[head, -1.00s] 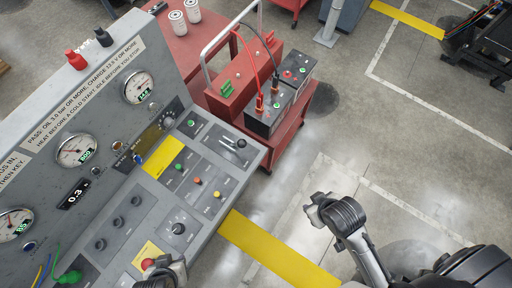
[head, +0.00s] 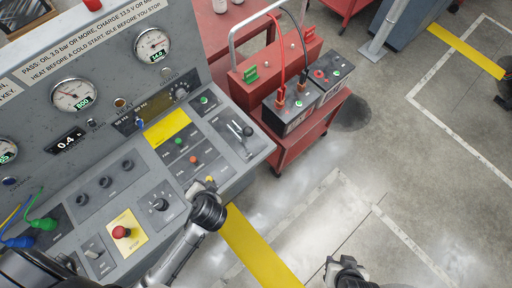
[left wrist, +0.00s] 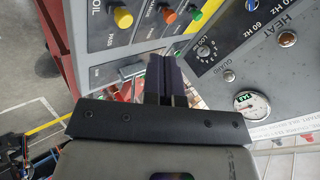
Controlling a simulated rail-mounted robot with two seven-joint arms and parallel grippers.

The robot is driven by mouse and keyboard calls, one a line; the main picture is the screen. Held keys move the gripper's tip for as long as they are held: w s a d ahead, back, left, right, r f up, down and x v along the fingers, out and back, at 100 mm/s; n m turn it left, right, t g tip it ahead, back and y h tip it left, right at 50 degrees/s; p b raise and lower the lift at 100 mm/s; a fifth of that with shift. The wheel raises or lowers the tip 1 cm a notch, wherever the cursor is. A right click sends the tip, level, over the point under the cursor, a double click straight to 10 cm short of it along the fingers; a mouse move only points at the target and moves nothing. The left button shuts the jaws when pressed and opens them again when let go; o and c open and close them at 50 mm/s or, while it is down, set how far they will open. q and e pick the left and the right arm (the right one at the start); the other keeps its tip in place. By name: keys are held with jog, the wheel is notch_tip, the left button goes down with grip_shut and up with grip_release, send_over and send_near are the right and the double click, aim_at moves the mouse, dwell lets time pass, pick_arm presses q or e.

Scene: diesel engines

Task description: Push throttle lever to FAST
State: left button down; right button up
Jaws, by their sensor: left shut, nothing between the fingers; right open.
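The throttle lever (head: 247,131), with a black knob on a pale metal stem, stands on the upper right panel of the grey control console (head: 262,149). My left gripper (head: 202,186) is shut and empty over the console's front edge, by the yellow knob, below and left of the lever and apart from it. In the left wrist view, its shut fingers (left wrist: 168,75) cover part of the panel, beside a grey metal piece that I cannot surely tell is the lever. My right gripper (head: 342,270) is open and empty over the floor at the bottom.
A red emergency button (head: 121,232), a rotary switch (head: 160,204) and coloured push buttons (head: 193,159) lie near my left arm. A red cart (head: 318,130) with batteries stands close behind the console's right end.

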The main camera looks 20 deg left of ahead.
pick_arm(q)
jog(key=w+f+y+b, duration=0.1)
jog(key=f, duration=0.1)
jog(key=w+d+f+m+t+y+b, duration=0.1)
jog(key=b, duration=0.1)
jog(key=w+f+b, duration=0.1)
jog(key=f, duration=0.1)
jog(key=shift+w+d+f+t+y+b, duration=0.2)
jog(key=shift+f+t+y+b, duration=0.1)
jog(key=shift+t+y+b, duration=0.1)
jog(key=w+d+m+t+y+b, duration=0.1)
jog(key=w+d+f+m+t+b, duration=0.1)
jog(key=b, duration=0.1)
jog(key=w+d+f+t+y+b, duration=0.1)
jog(key=shift+w+f+m+y+b, duration=0.2)
jog(key=shift+w+m+y+b, duration=0.1)
jog(key=shift+m+b, duration=0.1)
jog(key=w+d+m+t+b, duration=0.5)
jog(key=d+m+t+b, duration=0.15)
jog(key=d+t, duration=0.35)
jog(key=w+a+r+g+p, duration=0.1)
jog(key=w+a+r+p, duration=0.2)
jog(key=w+a, duration=0.3)
jog(key=w+r, duration=0.1)
jog(key=w, duration=0.2)
jog(key=shift+w+r, duration=0.2)
pick_arm(e)
notch_tip(320, 180, down, 15)
jog(key=shift+r, duration=0.2)
